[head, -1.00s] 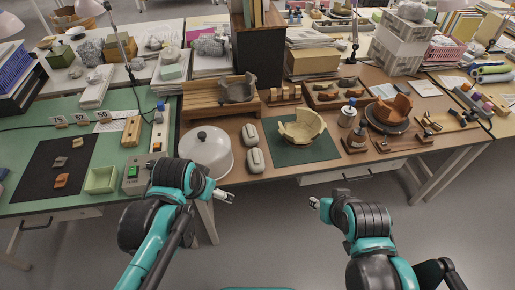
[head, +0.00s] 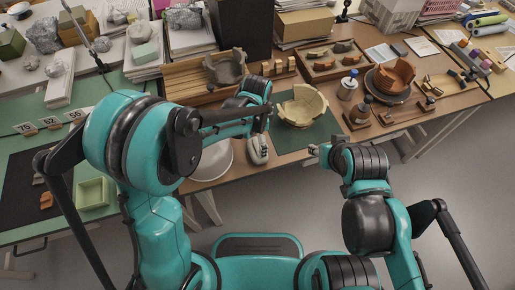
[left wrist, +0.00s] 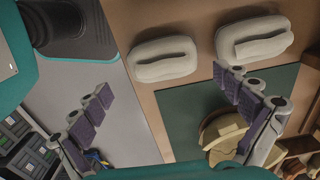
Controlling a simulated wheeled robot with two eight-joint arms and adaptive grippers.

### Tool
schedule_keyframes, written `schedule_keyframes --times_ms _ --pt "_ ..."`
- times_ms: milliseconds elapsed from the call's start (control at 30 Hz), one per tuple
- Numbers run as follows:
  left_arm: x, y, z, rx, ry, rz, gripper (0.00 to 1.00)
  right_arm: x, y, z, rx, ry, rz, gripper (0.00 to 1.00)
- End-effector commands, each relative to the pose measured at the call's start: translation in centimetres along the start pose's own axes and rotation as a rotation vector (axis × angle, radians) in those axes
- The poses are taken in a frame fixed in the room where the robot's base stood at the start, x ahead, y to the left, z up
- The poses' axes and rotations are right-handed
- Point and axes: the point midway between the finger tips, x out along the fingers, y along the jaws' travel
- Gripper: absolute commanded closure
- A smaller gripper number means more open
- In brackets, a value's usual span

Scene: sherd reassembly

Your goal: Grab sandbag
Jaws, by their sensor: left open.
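Two pale grey sandbags lie on the brown table. In the left wrist view one sandbag (left wrist: 165,59) is near the upper middle and the other sandbag (left wrist: 253,38) is at upper right. In the head view the nearer sandbag (head: 258,149) shows and the other is hidden behind my left arm. My left gripper (head: 262,120) is over the table by the sandbags, and its fingers are spread wide and empty in the left wrist view (left wrist: 166,84). My right gripper (head: 316,150) is in front of the table edge; its jaws are too small to judge.
A pale broken bowl (head: 301,106) sits on a dark green mat (head: 290,138) right of the sandbags. A white round container (head: 214,160) is partly hidden behind my left arm. A wooden rack (head: 190,92) with a grey sherd vessel (head: 225,68) stands behind.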

Motion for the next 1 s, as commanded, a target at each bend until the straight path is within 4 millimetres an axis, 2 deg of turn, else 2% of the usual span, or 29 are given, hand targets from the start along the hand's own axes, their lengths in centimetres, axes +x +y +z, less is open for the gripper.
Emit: schedule_keyframes --times_ms 333,600,900,1000 --pt "4.8 -0.3 -0.4 -0.002 0.001 -0.001 0.00 2.3 0.0 1.6 0.000 0.000 0.000 0.60" --pt "5.1 -0.3 -0.4 -0.002 0.001 -0.001 0.00 2.3 0.0 1.6 0.000 0.000 0.000 0.60" --pt "5.1 -0.3 -0.4 -0.003 0.001 -0.001 0.79 2.3 0.0 1.6 0.000 0.000 0.000 0.60" --pt "5.1 -0.2 -0.4 -0.003 0.001 -0.001 0.80 2.3 0.0 1.6 0.000 0.000 0.000 0.60"
